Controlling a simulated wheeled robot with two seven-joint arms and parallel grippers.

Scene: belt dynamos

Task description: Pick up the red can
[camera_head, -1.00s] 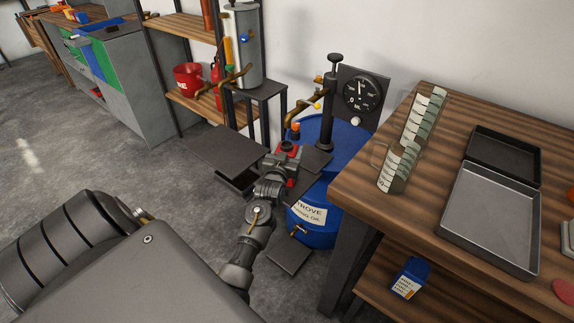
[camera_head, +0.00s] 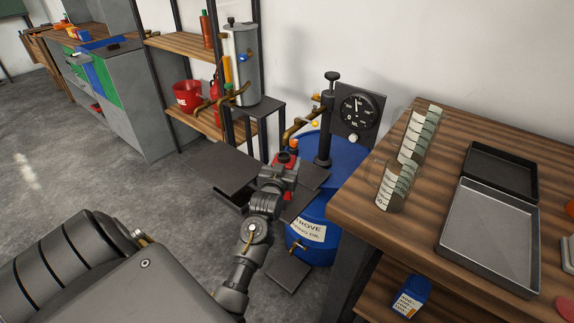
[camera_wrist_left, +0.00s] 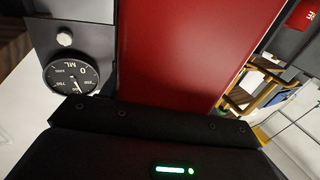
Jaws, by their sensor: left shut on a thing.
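The red can (camera_head: 284,158), with an orange cap (camera_head: 293,143), shows partly behind my left gripper (camera_head: 279,172) in the head view. It stands out in front of the blue drum. My left gripper is shut on the can. In the left wrist view the can's flat red side (camera_wrist_left: 200,50) fills the top middle, just beyond the dark gripper body. The fingertips and the can's lower part are mostly hidden. I cannot tell whether the can touches a support. My right gripper is not in view.
A blue drum (camera_head: 312,255) with a pump and a round gauge (camera_head: 360,111) stands behind. Dark platforms (camera_head: 225,168) lie left of the gripper. A wooden table (camera_head: 420,240) with a metal tray (camera_head: 490,222) is at right. Shelves with a red bucket (camera_head: 187,96) are behind left.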

